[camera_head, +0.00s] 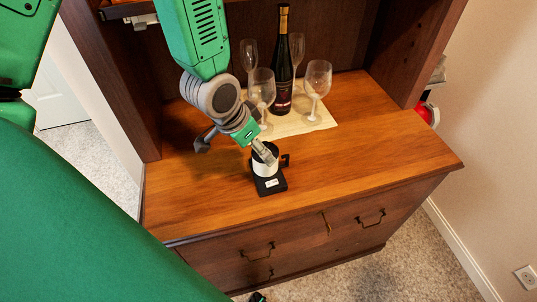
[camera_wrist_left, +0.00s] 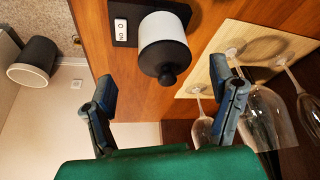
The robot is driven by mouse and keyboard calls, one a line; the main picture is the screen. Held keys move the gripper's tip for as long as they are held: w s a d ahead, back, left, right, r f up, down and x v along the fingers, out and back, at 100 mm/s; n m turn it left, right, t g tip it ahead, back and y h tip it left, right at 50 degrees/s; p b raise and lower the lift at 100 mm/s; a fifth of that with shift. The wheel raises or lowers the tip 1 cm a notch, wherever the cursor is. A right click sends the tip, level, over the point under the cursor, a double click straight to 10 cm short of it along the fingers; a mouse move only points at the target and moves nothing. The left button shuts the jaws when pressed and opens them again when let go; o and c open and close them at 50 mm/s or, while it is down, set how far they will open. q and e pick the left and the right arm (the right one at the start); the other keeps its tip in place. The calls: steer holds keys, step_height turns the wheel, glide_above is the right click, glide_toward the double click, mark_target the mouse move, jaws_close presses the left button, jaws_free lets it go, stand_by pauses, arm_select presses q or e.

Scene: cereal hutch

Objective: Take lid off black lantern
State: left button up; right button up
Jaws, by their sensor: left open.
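The black lantern (camera_head: 265,168) stands upright on the wooden hutch counter. It has a black base plate, a white cylinder body and a black top. In the left wrist view its black lid (camera_wrist_left: 167,65) with a round knob faces the camera, and the white body (camera_wrist_left: 160,28) shows behind. My left gripper (camera_head: 270,152) is at the lantern's top and partly hides it. In the left wrist view the left gripper (camera_wrist_left: 169,82) is open, with one finger on each side of the knob and clear gaps between. My right gripper is not in view.
A dark wine bottle (camera_head: 283,65) and several stemmed glasses (camera_head: 317,80) stand on a pale mat (camera_head: 327,122) behind the lantern, close to my left arm. The counter's right side (camera_head: 390,140) is clear.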

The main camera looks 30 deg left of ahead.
mark_target(260, 167)
arm_select(q)
steer(key=shift+x, duration=0.85)
steer(key=shift+w+a+f, duration=0.1)
steer(key=shift+w+f, duration=0.1)
steer(key=shift+f, duration=0.25)
steer(key=shift+w+a+f, duration=0.1)
steer(key=shift+w+f, duration=0.15)
steer(key=shift+f, duration=0.2)
steer(key=x, duration=0.3)
steer(key=shift+w+f+b, duration=0.2)
steer(key=shift+f+b, duration=0.05)
steer(key=shift+b, duration=0.05)
steer(key=shift+w+d+f, duration=0.2)
steer(key=shift+d, duration=0.1)
steer(key=shift+s+r, duration=0.1)
steer(key=shift+c, duration=0.4)
steer(key=c, duration=1.1)
steer(key=shift+a, duration=0.15)
